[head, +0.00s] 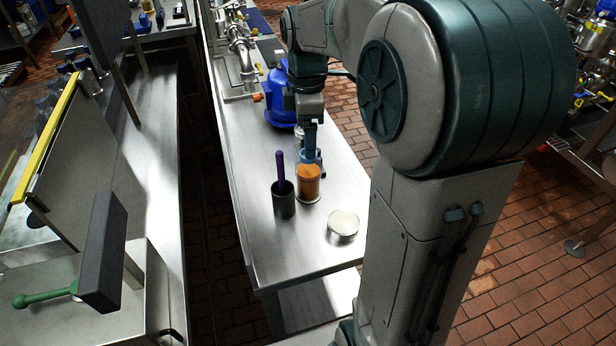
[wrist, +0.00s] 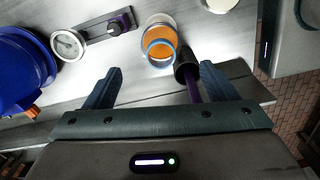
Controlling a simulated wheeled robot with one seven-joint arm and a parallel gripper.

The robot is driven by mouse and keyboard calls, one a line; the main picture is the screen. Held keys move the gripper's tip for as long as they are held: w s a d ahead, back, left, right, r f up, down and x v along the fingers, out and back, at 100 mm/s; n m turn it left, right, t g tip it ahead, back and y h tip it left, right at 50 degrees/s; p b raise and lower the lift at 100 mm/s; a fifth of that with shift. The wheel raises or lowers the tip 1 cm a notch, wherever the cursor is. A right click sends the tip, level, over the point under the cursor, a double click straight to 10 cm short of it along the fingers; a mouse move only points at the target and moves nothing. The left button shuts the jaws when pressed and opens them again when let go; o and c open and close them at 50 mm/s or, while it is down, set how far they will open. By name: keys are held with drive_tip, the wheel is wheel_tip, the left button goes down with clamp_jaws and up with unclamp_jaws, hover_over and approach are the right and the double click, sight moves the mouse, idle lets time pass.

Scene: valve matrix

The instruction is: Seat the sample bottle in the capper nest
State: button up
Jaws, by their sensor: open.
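A clear jar with orange contents and a blue rim, which looks like the sample bottle (head: 308,186), stands upright on the steel bench. It also shows in the wrist view (wrist: 159,32), beyond the fingertips and roughly between them. My gripper (head: 310,150) is open, pointing down above the bottle; in the wrist view its two blue fingers (wrist: 160,78) are spread with nothing gripped. The bottle looks apart from both fingers. I cannot tell for certain which thing is the capper nest.
A dark cup (head: 284,203) holding a purple rod stands close beside the bottle; the rod (wrist: 193,90) reaches up near the right finger in the wrist view. A round pale-topped tin (head: 343,224) stands nearby. A blue vessel (head: 281,100) is farther back. The bench's front corner is clear.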

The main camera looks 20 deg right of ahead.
sight(308, 175)
drive_tip(key=shift+s+d+f, duration=0.1)
drive_tip(key=shift+f, duration=3.5)
drive_tip(key=c, duration=1.7)
drive_tip(key=shift+r, duration=0.1)
